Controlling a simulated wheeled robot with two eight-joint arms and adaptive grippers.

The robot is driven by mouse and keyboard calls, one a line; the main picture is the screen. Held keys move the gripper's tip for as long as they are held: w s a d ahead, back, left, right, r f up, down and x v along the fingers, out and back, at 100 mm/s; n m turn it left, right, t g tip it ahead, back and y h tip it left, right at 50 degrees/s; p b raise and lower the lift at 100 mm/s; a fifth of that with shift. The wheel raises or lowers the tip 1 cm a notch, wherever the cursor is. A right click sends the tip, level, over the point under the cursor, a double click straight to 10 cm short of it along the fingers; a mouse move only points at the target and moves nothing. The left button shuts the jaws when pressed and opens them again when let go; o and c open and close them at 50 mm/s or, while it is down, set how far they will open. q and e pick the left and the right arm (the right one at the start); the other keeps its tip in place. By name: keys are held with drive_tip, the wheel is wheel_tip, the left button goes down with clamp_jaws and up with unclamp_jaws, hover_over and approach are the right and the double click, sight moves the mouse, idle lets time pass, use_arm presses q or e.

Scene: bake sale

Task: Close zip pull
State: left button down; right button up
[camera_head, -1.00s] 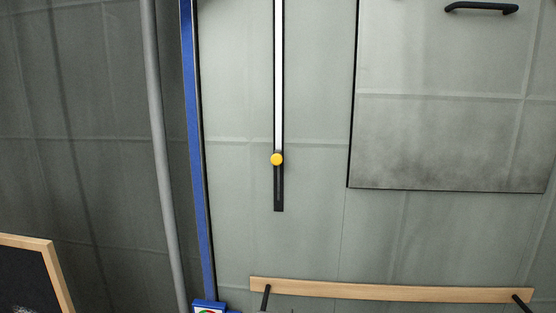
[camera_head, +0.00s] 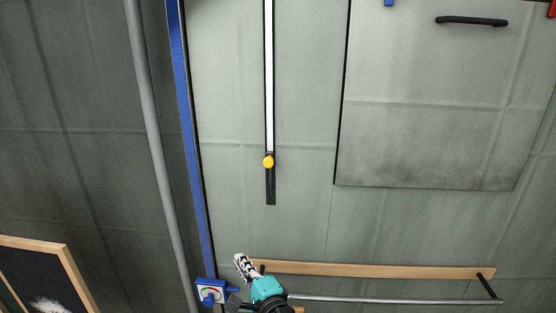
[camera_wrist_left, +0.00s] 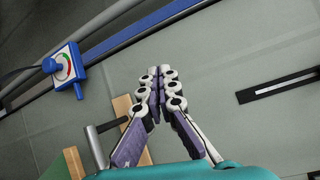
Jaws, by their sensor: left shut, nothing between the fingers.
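The zip pull is a round yellow knob (camera_head: 268,162) on a vertical zip track (camera_head: 269,80) on the grey-green fabric wall. The track shows white above the knob and black below it. My left gripper (camera_head: 240,259) is at the bottom of the head view, below and a little left of the knob and well apart from it. In the left wrist view the gripper (camera_wrist_left: 159,72) has its fingers together with nothing between them. The lower end of the track (camera_wrist_left: 280,87) shows at the right there; the knob is outside that view. My right gripper is not in view.
A wooden rail (camera_head: 370,270) with a metal bar (camera_head: 390,300) runs along the bottom, close to my left gripper. A blue gauge (camera_head: 209,291) sits beside a blue strip (camera_head: 190,130). A panel with a black handle (camera_head: 471,21) is at right. A framed board (camera_head: 45,275) is lower left.

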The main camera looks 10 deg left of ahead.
sight(269, 160)
use_arm(q)
drive_tip(key=s+d+r+m+t+p, duration=0.1)
drive_tip(key=d+r+m+t+p, duration=0.45)
drive_tip(key=d+r, duration=0.85)
drive_tip(key=w+a+r, duration=0.2)
drive_tip(key=w+a+r+t+p, duration=0.1)
drive_tip(key=w+a+r, duration=0.1)
drive_tip(key=w, duration=0.1)
drive_tip(key=w+a+r+t, duration=0.1)
drive_tip(key=w+a+r, duration=0.1)
drive_tip(key=w, duration=0.1)
drive_tip(key=shift+w+r+m+y, duration=0.1)
drive_tip(key=shift+r+m+y, duration=0.15)
drive_tip(key=shift+m+y, duration=0.1)
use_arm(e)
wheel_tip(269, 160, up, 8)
use_arm(q)
drive_tip(key=shift+d, duration=0.1)
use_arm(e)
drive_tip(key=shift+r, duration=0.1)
